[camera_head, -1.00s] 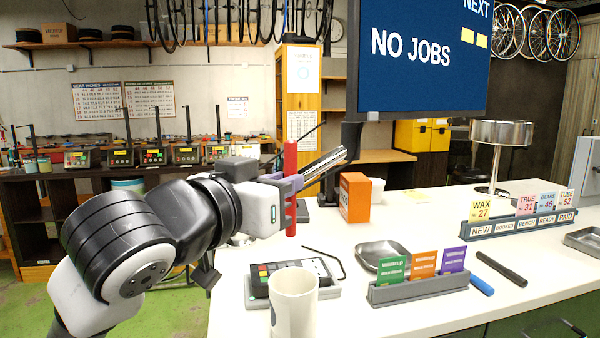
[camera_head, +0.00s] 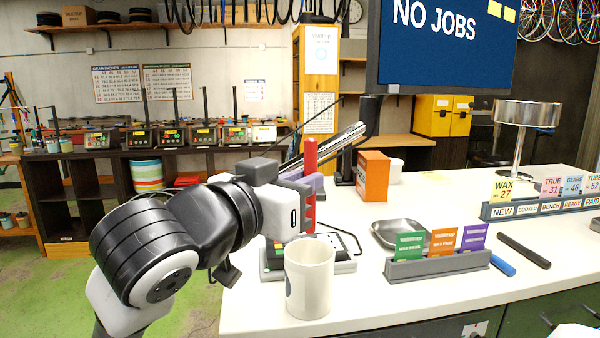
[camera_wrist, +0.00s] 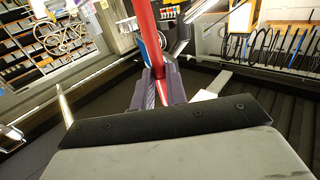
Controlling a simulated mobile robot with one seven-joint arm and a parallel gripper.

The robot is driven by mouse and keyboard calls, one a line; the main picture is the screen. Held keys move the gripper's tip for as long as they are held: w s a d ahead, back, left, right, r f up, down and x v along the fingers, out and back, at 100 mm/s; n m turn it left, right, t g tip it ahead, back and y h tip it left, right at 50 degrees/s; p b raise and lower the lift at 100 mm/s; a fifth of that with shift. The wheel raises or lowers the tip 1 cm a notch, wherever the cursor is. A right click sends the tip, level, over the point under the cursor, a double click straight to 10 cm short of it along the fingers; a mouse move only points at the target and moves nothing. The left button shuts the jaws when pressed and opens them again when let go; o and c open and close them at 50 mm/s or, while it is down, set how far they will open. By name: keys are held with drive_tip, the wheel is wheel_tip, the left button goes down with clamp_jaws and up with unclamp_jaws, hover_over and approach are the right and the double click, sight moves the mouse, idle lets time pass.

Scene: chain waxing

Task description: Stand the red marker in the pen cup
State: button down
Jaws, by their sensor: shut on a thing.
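The red marker (camera_head: 311,157) is held upright in my gripper (camera_head: 306,188), whose purple-grey fingers are shut on it. In the wrist view the marker (camera_wrist: 146,38) rises between the two fingers (camera_wrist: 158,92). The white cup (camera_head: 309,284) stands near the front left edge of the counter. It is the only cup near my gripper, and its mouth faces up. The marker appears above and behind the cup's rim in the head view, apart from it. The inside bottom of the cup is hidden.
A card terminal (camera_head: 343,262) sits behind the cup. A grey card holder (camera_head: 437,266) with colored cards stands to the right, in front of a metal dish (camera_head: 401,232). An orange box (camera_head: 373,177) and a monitor (camera_head: 440,45) are behind.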

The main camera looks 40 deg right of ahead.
wheel_tip(320, 180, down, 9)
drive_tip(key=b, duration=0.8)
drive_tip(key=shift+r, duration=0.2)
drive_tip(key=c, duration=1.3)
unclamp_jaws()
drive_tip(key=shift+c, duration=0.2)
drive_tip(key=b+v, duration=0.3)
drive_tip(key=v, duration=1)
drive_tip(key=shift+a, duration=0.4)
